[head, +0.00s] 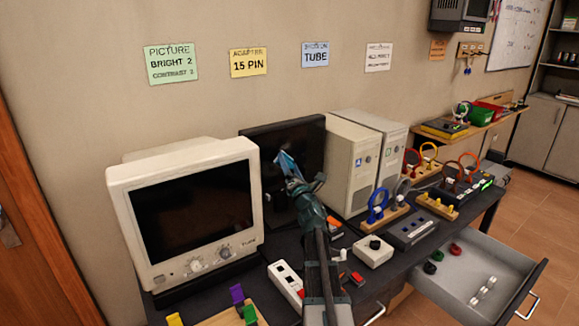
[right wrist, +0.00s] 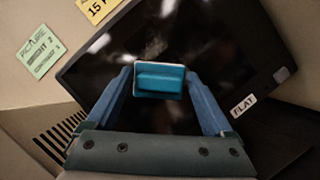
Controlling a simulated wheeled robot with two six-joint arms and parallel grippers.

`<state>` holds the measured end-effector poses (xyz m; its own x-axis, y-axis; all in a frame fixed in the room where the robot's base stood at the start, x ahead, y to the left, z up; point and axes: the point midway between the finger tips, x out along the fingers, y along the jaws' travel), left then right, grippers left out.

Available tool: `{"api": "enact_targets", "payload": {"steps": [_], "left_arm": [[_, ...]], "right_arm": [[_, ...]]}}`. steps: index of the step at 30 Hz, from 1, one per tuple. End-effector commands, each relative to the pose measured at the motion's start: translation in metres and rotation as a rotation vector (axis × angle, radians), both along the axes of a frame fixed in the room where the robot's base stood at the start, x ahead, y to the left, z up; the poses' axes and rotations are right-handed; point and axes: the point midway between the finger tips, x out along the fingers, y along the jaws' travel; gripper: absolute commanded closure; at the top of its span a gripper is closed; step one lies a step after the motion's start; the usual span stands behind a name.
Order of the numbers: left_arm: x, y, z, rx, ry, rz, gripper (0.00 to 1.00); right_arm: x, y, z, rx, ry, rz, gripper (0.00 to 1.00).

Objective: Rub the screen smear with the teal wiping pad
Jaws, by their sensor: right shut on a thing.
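My right gripper (head: 287,165) is shut on the teal wiping pad (right wrist: 160,80), which sits between the blue fingertips in the right wrist view. In the head view the gripper is in front of the dark flat screen (head: 310,140), and the pad is mostly hidden by the fingers. A faint greyish smear (right wrist: 154,47) shows on the flat screen (right wrist: 225,60), just above the pad in the right wrist view. I cannot tell whether the pad touches the screen. My left gripper is not in view.
A cream CRT monitor (head: 254,215) stands left of the flat screen, close to my right arm. Cream computer towers (head: 343,165) stand to the right. A white switch box (head: 373,251) and a power strip (head: 284,280) lie in front. An open drawer (head: 520,262) juts out at right.

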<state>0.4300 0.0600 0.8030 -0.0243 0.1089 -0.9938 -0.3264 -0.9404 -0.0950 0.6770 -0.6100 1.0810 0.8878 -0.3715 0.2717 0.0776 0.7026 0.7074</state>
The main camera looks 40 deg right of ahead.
Motion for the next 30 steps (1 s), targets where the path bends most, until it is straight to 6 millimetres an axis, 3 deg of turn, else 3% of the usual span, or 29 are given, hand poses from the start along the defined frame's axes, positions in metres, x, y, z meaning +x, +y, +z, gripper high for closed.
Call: {"api": "enact_targets", "payload": {"steps": [30], "left_arm": [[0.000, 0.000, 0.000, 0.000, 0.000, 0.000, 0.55]], "right_arm": [[0.019, -0.002, 0.000, 0.000, -0.001, 0.001, 0.58]]}}
